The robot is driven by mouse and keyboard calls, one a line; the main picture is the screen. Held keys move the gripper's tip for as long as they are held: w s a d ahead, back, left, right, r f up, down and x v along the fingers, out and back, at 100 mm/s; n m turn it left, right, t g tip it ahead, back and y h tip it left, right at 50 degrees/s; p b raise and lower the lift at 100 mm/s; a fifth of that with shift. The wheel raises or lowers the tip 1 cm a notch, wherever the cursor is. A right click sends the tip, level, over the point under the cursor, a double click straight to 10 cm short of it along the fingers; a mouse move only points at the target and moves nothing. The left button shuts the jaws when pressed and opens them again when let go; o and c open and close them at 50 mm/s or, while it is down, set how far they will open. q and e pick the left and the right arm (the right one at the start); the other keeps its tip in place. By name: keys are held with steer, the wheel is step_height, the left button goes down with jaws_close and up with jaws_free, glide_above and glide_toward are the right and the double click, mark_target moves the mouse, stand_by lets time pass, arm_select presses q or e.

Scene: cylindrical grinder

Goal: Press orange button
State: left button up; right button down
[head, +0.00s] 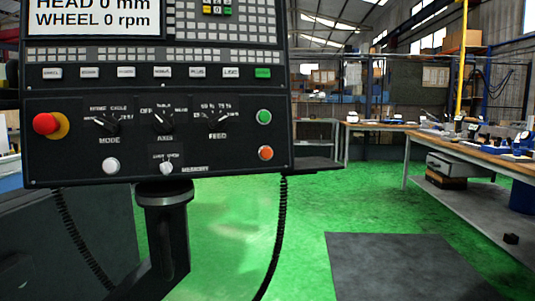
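The orange button (265,153) is a small round button with a pale ring at the lower right of the black control panel (225,165) in the head view. It sits directly below a green round button (263,116). Nothing covers the orange button. Neither of my grippers shows in this view, so I cannot tell where they are relative to the panel.
A red emergency knob (45,123), a white button (111,165) and several dials share the panel. A post (165,225) holds the panel up. A black coiled cable (279,235) hangs below it. A workbench (485,152) stands at right. Green floor is open between.

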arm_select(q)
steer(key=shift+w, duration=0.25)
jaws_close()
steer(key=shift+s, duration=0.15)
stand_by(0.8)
